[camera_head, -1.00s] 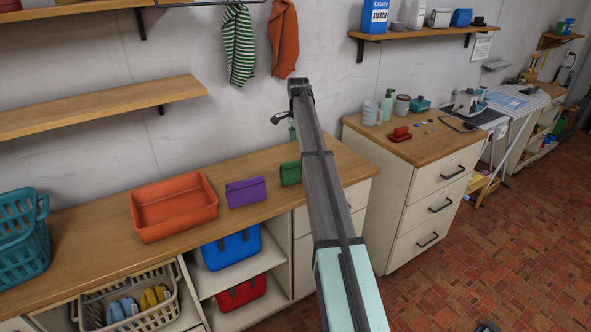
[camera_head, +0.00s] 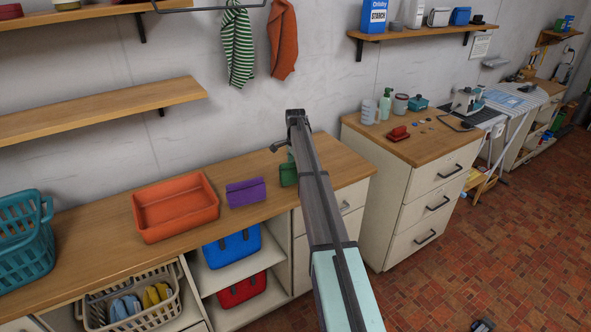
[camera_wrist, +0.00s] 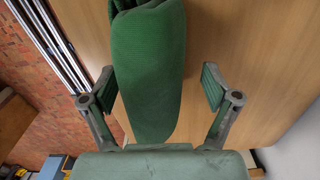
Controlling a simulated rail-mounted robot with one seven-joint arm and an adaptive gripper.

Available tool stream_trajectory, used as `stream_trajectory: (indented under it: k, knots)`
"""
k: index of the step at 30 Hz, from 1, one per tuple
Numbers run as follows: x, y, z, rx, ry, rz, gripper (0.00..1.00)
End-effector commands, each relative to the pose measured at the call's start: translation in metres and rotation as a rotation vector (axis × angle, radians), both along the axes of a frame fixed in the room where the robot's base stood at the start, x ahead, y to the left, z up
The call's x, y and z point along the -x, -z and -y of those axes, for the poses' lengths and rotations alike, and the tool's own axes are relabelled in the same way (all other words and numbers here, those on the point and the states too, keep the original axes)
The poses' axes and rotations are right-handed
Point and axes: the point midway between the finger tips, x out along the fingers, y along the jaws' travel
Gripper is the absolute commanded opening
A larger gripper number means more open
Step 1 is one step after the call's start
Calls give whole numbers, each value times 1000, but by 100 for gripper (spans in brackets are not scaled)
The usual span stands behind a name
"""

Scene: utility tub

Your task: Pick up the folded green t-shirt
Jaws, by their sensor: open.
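The folded green t-shirt (camera_head: 288,174) stands on the wooden counter (camera_head: 95,228), right of a folded purple cloth (camera_head: 245,192). My arm hides part of it in the head view. In the wrist view the green t-shirt (camera_wrist: 148,70) runs from the top edge down between the two fingers of my gripper (camera_wrist: 158,88). The fingers are spread wide, one on each side, with a larger gap on the right. Neither finger visibly touches the cloth. In the head view my gripper is mostly hidden behind my arm, just above the t-shirt.
An orange tub (camera_head: 175,207) stands left of the purple cloth, and a teal basket (camera_head: 22,240) is at the far left. A second cabinet (camera_head: 420,190) with bottles and small items stands to the right. A wooden shelf (camera_head: 100,107) juts from the wall.

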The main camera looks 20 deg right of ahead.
Motion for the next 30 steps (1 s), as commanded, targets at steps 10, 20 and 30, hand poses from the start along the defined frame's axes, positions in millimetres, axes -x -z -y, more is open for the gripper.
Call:
stream_trajectory:
  k: [10,20,30]
  knots:
    - [0,1,0,0,0,0,41]
    - [0,1,0,0,0,0,16]
    - [-1,-12,0,0,0,0,16]
